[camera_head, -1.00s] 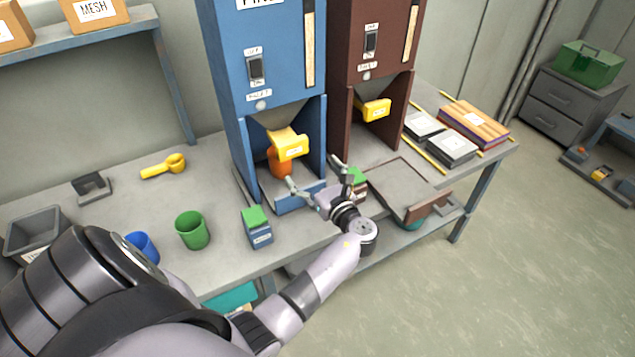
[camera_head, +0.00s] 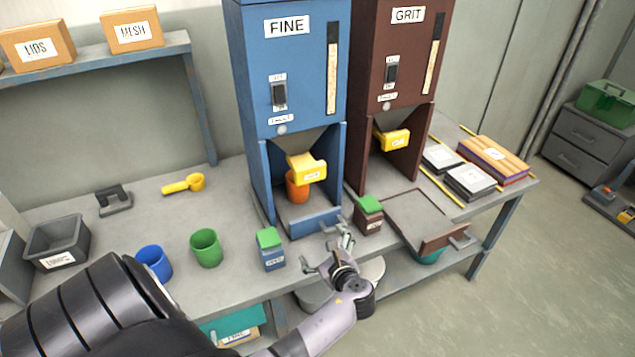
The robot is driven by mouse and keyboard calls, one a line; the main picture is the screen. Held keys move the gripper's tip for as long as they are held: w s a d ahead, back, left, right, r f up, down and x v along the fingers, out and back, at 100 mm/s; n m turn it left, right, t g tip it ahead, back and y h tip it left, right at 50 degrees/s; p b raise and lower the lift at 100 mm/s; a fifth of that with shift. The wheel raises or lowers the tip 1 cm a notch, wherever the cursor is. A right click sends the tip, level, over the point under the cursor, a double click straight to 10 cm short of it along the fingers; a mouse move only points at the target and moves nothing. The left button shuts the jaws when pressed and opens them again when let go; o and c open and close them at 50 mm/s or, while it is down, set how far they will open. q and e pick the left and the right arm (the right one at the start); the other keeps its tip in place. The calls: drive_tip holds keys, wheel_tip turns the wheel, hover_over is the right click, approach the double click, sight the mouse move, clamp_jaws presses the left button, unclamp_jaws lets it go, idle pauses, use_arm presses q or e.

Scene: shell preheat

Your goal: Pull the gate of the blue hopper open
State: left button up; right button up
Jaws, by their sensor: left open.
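The blue hopper (camera_head: 290,75), labelled FINE, stands on the bench left of a brown hopper. Its yellow gate (camera_head: 307,167) sits at the mouth of the grey funnel. An orange cup (camera_head: 297,188) stands in the bay directly under the gate, its top partly hidden by it. My left gripper (camera_head: 324,248) is open and empty in front of the bay, near the bench's front edge. It is lower than the gate and clear of both gate and cup. My right gripper is not in view.
The brown GRIT hopper (camera_head: 385,90) has its own yellow gate (camera_head: 396,139). Green-topped boxes (camera_head: 271,250) and (camera_head: 368,214) flank my gripper. Green (camera_head: 206,248) and blue (camera_head: 154,264) cups stand left. A grey tray (camera_head: 420,213) lies right.

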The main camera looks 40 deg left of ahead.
sight(316, 274)
use_arm(q)
drive_tip(key=s+f+n+h, duration=0.1)
drive_tip(key=f, duration=0.1)
drive_tip(key=s+d+f+n+h, duration=0.1)
drive_tip(key=f, duration=0.2)
drive_tip(key=s+d+f+n+b, duration=0.1)
drive_tip(key=s+f, duration=0.1)
drive_tip(key=f, duration=0.1)
drive_tip(key=shift+s+d+g+h, duration=0.1)
drive_tip(key=shift+d+g+h, duration=0.1)
drive_tip(key=shift+g+h, duration=0.2)
drive_tip(key=shift+s+d+f+n, duration=0.25)
drive_tip(key=shift+s+f+n, duration=0.1)
drive_tip(key=shift+f, duration=0.2)
drive_tip(key=shift+h, duration=0.3)
